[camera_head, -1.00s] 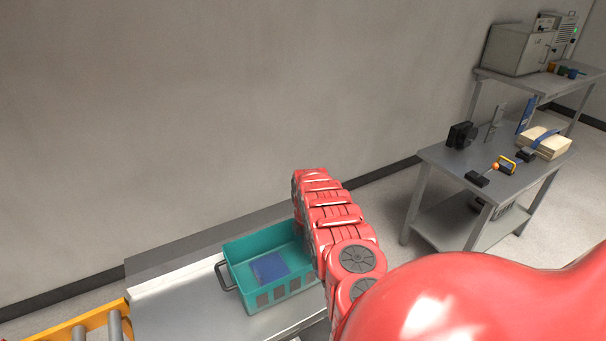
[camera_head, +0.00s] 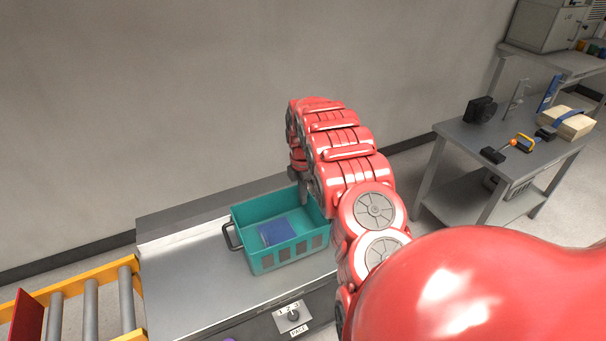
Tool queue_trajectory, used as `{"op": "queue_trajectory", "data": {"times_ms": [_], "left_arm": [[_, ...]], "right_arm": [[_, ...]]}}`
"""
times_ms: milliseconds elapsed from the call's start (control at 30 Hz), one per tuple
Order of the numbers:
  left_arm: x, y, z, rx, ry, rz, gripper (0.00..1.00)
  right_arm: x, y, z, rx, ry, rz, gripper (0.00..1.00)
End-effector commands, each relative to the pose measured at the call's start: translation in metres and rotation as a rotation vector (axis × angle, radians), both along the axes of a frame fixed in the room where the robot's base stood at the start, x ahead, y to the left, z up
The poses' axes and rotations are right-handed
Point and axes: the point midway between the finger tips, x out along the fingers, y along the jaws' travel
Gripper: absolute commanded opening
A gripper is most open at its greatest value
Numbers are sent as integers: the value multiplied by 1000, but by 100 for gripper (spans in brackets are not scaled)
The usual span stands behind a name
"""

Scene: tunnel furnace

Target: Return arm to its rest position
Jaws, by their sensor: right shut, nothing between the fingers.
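My right arm, red and jointed, comes in from the lower right and is raised in front of the furnace's metal bench. My right gripper (camera_head: 302,188) is small and dark at the arm's far end, pointing down by the right part of the teal crate's rim, partly hidden behind the arm. It is shut and empty. The teal crate (camera_head: 262,264) stands on the metal surface with a dark handle on its left side. A blue block (camera_head: 277,232) lies in it. My left gripper is not in view.
A yellow-framed roller conveyor (camera_head: 90,300) adjoins the metal surface (camera_head: 190,285) at lower left. A switch panel (camera_head: 292,316) is on its front. A grey table (camera_head: 470,140) with tools stands at right. Another bench with a grey machine (camera_head: 545,22) is behind it. A wall runs along the back.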

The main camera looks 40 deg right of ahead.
Motion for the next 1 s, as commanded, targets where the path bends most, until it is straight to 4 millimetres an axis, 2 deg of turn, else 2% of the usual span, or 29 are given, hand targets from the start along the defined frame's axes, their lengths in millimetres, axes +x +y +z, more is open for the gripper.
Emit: {"op": "queue_trajectory", "data": {"times_ms": [100, 367, 733, 1000], "left_arm": [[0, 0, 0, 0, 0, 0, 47], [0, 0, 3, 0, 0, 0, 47], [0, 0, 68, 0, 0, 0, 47], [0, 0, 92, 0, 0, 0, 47]], "right_arm": [[0, 0, 9, 0, -1, 0, 0], [0, 0, 13, 0, 0, 0, 0], [0, 0, 78, 0, 0, 0, 0], [0, 0, 102, 0, 0, 0, 0]]}}
